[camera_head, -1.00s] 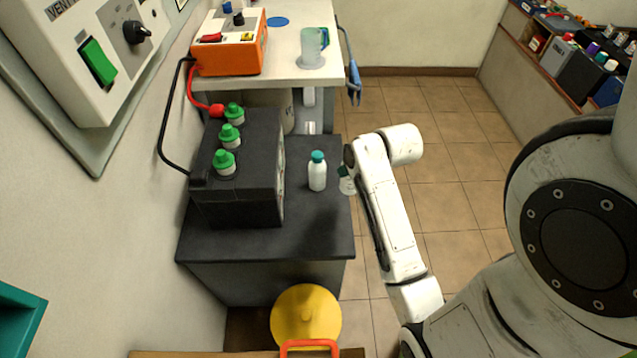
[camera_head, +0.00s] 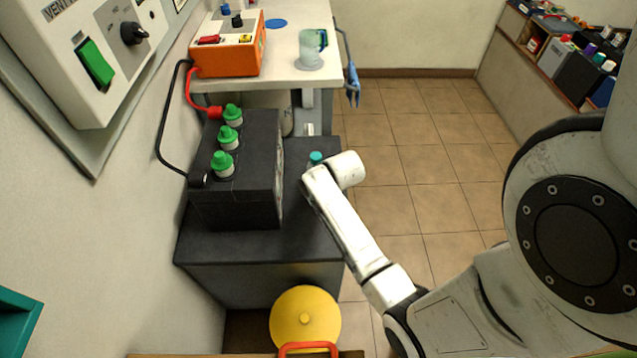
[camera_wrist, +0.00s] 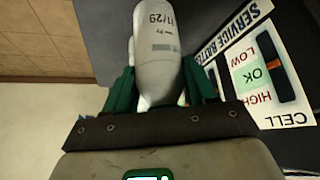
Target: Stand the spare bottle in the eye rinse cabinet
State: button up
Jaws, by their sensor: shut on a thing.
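The spare bottle (camera_wrist: 157,35) is white with "11/29" printed on its side. In the wrist view it is between the two green fingers of my gripper (camera_wrist: 158,72), which is shut on it. In the head view only its teal cap (camera_head: 315,157) shows behind my white arm; the rest of the bottle and my gripper are hidden there. The bottle is at the right part of the dark bench top (camera_head: 235,248). I cannot make out the eye rinse cabinet for sure. A teal edge (camera_head: 15,315) shows at the lower left.
A black battery (camera_head: 235,195) with green caps stands close left of the bottle; its service label (camera_wrist: 255,75) shows in the wrist view. Behind are an orange charger (camera_head: 228,55) and a jug (camera_head: 310,50) on a white table. A yellow round lid (camera_head: 305,318) is in front. Floor at right is clear.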

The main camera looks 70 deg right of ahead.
jog(key=shift+f, duration=0.15)
jog(key=o, duration=1.2)
jog(key=shift+o, duration=0.2)
